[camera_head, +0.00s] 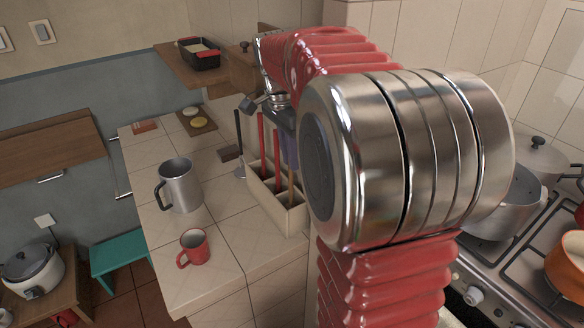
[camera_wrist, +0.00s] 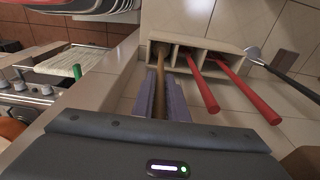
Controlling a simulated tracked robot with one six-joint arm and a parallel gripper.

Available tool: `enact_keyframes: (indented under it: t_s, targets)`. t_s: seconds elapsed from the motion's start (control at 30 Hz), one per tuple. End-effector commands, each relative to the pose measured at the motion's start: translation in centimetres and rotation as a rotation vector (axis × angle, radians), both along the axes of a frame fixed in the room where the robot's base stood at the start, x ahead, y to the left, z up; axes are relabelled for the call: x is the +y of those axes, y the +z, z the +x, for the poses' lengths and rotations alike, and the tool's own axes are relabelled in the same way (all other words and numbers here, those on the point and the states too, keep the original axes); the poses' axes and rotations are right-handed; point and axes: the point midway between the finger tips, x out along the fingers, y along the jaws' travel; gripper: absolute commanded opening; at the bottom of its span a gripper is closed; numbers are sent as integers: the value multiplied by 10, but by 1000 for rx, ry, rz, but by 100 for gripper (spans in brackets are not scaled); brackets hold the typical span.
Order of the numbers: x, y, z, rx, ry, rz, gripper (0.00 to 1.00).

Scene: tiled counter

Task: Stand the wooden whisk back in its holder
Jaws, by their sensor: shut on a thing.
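The wooden whisk shows as a brown handle (camera_wrist: 160,72) between my gripper's fingers (camera_wrist: 163,98); it also shows in the head view (camera_head: 291,189). My gripper is shut on it. In the wrist view, the whisk's far end reaches into the left compartment of the cream holder (camera_wrist: 205,43). In the head view, the whisk runs down into the near end of the holder (camera_head: 291,220). Its lower end is hidden, so I cannot tell whether it touches the bottom. My gripper (camera_head: 287,145) is above the holder, partly hidden by my arm.
Two red-handled utensils (camera_wrist: 203,85) (camera_wrist: 243,90) stand in the holder's other compartments. A dark-handled spatula (camera_head: 239,150) is beside it. A metal mug (camera_head: 180,188) and a red mug (camera_head: 194,248) stand to the left. A stove with pots (camera_head: 510,210) is at the right.

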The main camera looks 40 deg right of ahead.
Motion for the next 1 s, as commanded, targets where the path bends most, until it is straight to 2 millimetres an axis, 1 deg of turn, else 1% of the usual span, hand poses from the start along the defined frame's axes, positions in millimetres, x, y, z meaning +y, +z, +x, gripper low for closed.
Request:
enact_keyframes:
  t_s: [0.1,0.23,0.33,0.67,0.7,0.93,1.0]
  targets:
    - [0,-18,0,3,0,1,0]
    - [-1,-34,-1,2,0,0,0]
    - [-4,-38,0,0,-1,0,0]
    - [-4,-40,0,0,1,0,0]
    - [-4,-39,0,0,1,0,16]
    - [-4,-39,0,0,1,0,32]
    - [-4,-39,0,0,1,0,32]
